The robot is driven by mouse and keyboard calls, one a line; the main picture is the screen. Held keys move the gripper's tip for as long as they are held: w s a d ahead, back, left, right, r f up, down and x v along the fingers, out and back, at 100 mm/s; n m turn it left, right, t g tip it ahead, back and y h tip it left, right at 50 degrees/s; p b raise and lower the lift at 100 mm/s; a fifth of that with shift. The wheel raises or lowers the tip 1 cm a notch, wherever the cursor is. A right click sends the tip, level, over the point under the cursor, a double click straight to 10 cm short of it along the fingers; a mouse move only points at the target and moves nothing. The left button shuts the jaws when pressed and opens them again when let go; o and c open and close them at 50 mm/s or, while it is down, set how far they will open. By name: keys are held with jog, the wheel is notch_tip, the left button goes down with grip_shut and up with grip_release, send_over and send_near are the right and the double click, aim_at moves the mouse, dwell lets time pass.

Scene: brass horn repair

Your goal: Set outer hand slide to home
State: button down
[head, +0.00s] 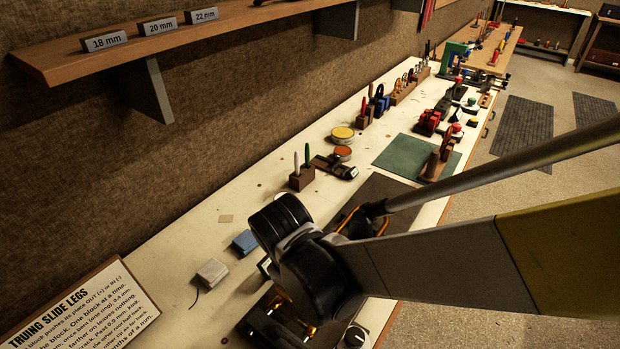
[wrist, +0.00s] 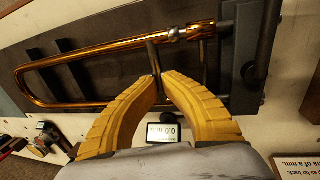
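The outer hand slide (wrist: 100,48) is a long brass U of two tubes in the wrist view, lying over a dark board (wrist: 110,22) with its bow at the left. Its bow (head: 383,228) shows partly behind my arm in the head view. My gripper (wrist: 162,78) has two yellow ribbed fingers, their tips close together on either side of the slide's thin dark cross brace (wrist: 153,58); they appear closed on it. A second brace stands to the right. A small display (wrist: 162,131) below the fingers reads upside down, apparently 0.0 mm. My wrist hides much of the slide in the head view.
A dark fixture (wrist: 255,60) stands at the slide's right end. A blue block (head: 245,241) and a grey block (head: 212,272) lie on the pale bench (head: 225,205). Tool holders line the bench farther back. A wooden shelf (head: 140,40) carries size labels above.

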jog(key=shift+s+f, duration=0.1)
jog(key=shift+s, duration=0.1)
jog(key=c, duration=1.4)
grip_release()
jog(key=shift+a, duration=0.1)
jog(key=shift+c, duration=0.2)
notch_tip(320, 180, up, 12)
jog(key=s+a, duration=0.1)
jog(key=s, duration=0.1)
jog(key=shift+a, duration=0.15)
jog(key=shift+w, duration=0.1)
jog(key=d+r+m+t+y, duration=0.1)
jog(key=d+m+t, duration=0.4)
jog(key=d+m, duration=0.6)
jog(key=d, duration=1)
jog(key=shift+w+d, duration=0.2)
jog(key=shift+d, duration=0.2)
